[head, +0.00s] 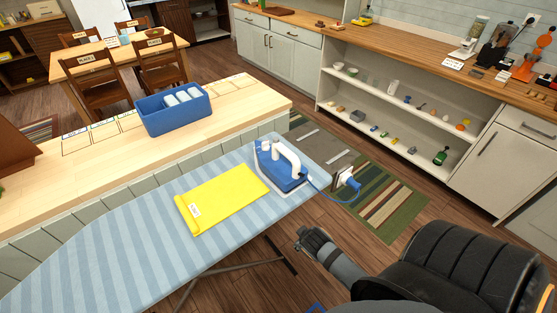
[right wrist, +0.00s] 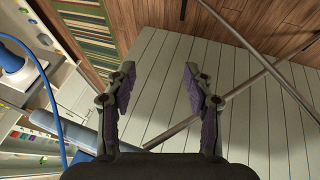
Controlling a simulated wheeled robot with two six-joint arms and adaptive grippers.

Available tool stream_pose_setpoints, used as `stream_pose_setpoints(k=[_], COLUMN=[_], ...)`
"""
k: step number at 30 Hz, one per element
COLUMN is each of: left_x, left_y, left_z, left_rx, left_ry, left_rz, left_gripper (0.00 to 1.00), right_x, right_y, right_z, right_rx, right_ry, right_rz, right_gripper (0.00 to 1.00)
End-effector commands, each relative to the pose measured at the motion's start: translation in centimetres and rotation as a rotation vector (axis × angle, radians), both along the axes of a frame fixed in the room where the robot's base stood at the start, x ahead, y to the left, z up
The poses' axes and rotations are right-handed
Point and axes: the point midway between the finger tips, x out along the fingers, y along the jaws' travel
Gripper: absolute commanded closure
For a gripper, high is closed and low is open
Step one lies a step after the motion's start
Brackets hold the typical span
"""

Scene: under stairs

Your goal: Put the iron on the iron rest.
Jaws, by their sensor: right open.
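A blue and white iron (head: 282,168) rests on the right end of the blue striped ironing board (head: 110,235). Its blue cord runs right to a white and blue fitting (head: 346,181). A grey panel with two pale strips (head: 325,150) lies just beyond the board's right end; it looks like the iron rest, though I cannot tell for certain. My right gripper (head: 305,240) is below and right of the iron in the head view, apart from it. In the right wrist view the right gripper (right wrist: 158,80) is open with nothing between its fingers. My left gripper is not in view.
A folded yellow cloth (head: 222,197) lies on the board, left of the iron. Behind it is a wooden counter (head: 245,90) with a blue caddy (head: 174,109). A striped rug (head: 385,205) and open shelves (head: 400,105) are to the right. Board legs (right wrist: 235,92) cross near my right gripper.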

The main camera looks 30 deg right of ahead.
Motion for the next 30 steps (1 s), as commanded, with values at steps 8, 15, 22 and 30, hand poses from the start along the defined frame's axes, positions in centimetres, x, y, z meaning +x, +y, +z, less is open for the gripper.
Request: stream_pose_setpoints(k=[8,15,22,30], left_x=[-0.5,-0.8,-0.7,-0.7], left_y=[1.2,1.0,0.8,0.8], left_z=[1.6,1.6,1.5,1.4], left_rx=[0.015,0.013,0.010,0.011], left_ry=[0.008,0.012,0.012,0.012], left_rz=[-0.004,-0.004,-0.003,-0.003], left_gripper=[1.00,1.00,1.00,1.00], right_x=[6.8,10.9,12.0,16.0], right_y=[-4.4,-3.3,-3.2,-4.1], right_z=[17.9,23.4,23.7,22.8], right_rx=[-0.381,-0.574,-0.591,-0.588], right_ry=[-0.412,-0.650,-0.675,-0.675], right_rz=[0.191,0.464,0.496,0.494], right_gripper=[0.48,0.48,0.48,0.48])
